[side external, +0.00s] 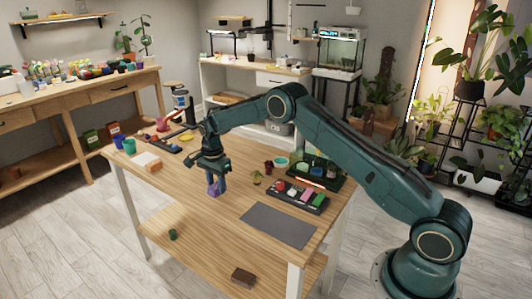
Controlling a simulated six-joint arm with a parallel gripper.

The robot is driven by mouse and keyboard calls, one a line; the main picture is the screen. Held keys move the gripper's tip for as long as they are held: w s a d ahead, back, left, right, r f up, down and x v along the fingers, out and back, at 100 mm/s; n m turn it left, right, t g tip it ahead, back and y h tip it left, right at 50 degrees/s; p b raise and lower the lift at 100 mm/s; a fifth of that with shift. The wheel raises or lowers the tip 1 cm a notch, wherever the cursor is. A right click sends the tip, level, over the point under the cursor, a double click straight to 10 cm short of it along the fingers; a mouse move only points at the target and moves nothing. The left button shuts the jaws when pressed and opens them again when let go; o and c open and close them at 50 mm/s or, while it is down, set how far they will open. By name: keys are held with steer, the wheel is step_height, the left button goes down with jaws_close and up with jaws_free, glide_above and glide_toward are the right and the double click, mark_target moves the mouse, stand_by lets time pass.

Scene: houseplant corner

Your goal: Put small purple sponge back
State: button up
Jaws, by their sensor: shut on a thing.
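The small purple sponge (213,190) is between the fingers of my gripper (216,184), over the middle-left of the wooden table. My gripper points down and is shut on it. The fingers hide part of the sponge, and whether its bottom touches the table I cannot tell. A dark tray (318,209) to the right holds red, pink and green pieces in a row.
A grey mat (278,226) lies at the front right. An orange-and-white block (147,161) and cups (129,146) are at the left. The front-left tabletop is clear.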

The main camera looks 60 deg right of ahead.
mark_target(216, 186)
steer(key=shift+f, duration=1.8)
steer(key=shift+f, duration=0.1)
steer(key=o, duration=1)
step_height(216, 186, up, 12)
steer(key=shift+f, duration=0.1)
steer(key=shift+r, duration=0.25)
steer(key=shift+r, duration=0.1)
